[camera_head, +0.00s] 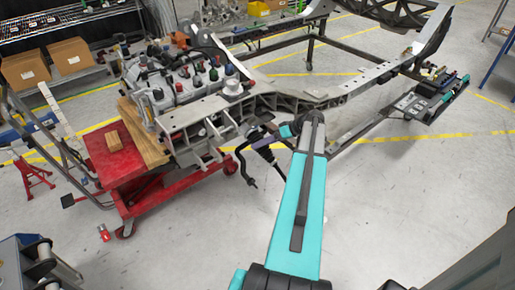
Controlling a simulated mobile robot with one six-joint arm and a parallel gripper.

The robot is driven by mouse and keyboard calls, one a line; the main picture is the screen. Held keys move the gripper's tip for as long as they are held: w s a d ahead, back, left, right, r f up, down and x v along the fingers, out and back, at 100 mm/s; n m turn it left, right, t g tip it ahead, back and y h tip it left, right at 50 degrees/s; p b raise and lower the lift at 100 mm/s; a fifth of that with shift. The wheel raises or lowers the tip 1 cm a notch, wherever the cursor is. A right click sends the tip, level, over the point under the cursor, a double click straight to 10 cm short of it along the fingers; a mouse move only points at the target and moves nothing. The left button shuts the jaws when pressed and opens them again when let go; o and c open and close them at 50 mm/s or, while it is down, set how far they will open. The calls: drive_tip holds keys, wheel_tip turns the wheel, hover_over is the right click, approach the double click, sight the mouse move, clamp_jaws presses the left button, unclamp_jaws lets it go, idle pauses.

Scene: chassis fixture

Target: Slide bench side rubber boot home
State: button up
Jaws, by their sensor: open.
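My teal arm reaches up from the bottom of the head view to the near edge of the grey chassis frame (300,97). My gripper (270,137) is at its far end, small and partly hidden by my own arm links. It is open, beside dark parts that hang under the frame's near side. A dark rod-like part (266,152) slants down there, and a bent black bar (243,168) hangs to its left. The rubber boot cannot be told apart clearly from these dark parts. Whether my gripper touches anything cannot be told.
A red lift cart (118,165) with wooden blocks stands at the left under the engine (185,80). A red jack stand (33,175) is at far left. A tool tray (420,105) is at the right. The floor at lower right is clear.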

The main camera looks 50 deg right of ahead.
drive_tip(key=b+v, duration=0.1)
drive_tip(key=v, duration=0.7)
drive_tip(key=shift+s+d+r, duration=0.2)
drive_tip(key=shift+s, duration=0.05)
